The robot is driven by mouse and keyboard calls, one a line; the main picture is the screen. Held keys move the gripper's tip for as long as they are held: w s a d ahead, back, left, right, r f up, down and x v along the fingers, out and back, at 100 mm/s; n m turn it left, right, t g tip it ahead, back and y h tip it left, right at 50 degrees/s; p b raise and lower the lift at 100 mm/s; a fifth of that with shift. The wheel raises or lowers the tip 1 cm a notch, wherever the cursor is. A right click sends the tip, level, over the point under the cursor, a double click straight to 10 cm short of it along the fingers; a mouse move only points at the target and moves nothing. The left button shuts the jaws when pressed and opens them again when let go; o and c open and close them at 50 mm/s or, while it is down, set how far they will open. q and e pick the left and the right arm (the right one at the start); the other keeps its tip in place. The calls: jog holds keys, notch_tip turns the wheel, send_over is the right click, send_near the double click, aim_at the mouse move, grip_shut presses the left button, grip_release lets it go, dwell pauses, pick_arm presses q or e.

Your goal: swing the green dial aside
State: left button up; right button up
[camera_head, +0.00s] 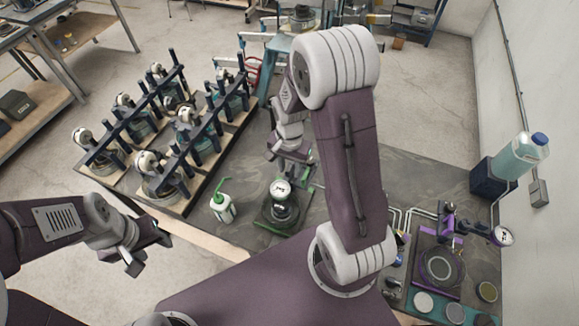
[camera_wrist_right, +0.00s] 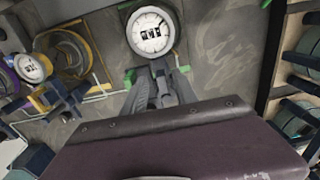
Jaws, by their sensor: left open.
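The green dial (camera_head: 280,187) has a round white face on a dark stand with green base parts, and stands on the grey bench in the middle of the head view. It also shows at the top of the right wrist view (camera_wrist_right: 151,30), face toward the camera. My right gripper (camera_head: 291,153) is just behind the dial in the head view, and its fingers (camera_wrist_right: 160,84) point at the dial in the wrist view. Whether they touch it, or how far apart they are, I cannot tell. My left gripper (camera_head: 148,248) is open and empty, off the bench at the left.
Racks with several similar dials (camera_head: 165,130) fill the left. A purple-framed device with a dial (camera_head: 440,265) stands at the right, near a jug (camera_head: 520,155).

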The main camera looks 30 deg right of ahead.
jog(key=shift+w+f, duration=0.1)
jog(key=shift+w, duration=0.15)
grip_shut()
jog(key=shift+w, duration=0.1)
dwell(0.9)
